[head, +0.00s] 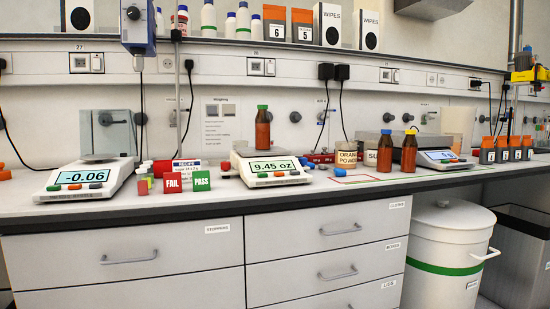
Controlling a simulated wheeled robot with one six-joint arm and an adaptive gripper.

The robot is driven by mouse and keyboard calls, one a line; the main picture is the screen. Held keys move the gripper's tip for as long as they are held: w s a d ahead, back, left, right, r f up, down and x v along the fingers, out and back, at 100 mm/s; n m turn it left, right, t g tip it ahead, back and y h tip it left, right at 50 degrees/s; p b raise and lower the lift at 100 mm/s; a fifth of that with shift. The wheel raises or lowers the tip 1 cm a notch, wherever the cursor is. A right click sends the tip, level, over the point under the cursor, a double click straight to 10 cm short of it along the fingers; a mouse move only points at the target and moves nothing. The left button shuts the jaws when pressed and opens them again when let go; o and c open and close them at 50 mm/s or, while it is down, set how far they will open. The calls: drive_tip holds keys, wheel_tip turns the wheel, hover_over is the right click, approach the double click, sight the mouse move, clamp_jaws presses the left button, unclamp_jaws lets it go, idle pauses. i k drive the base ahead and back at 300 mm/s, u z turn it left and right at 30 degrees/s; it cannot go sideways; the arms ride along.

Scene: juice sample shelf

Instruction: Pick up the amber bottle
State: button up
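Three amber bottles are in the head view. One amber bottle with a green cap (263,131) stands upright on the middle scale (270,183), whose display reads 9.45 oz. A second amber bottle with a dark blue cap (385,155) stands upright on the bench to the right. My gripper is not in view.
A left scale (85,188) reads -0.06. Red FAIL (173,184) and green PASS (201,182) blocks stand between the scales. Another scale (440,159) is right. A white bin (447,222) stands below the bench.

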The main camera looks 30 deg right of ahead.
sight(262, 119)
drive_tip(key=z, duration=2.35)
drive_tip(key=i, duration=1.8)
drive_tip(key=u, duration=2.8)
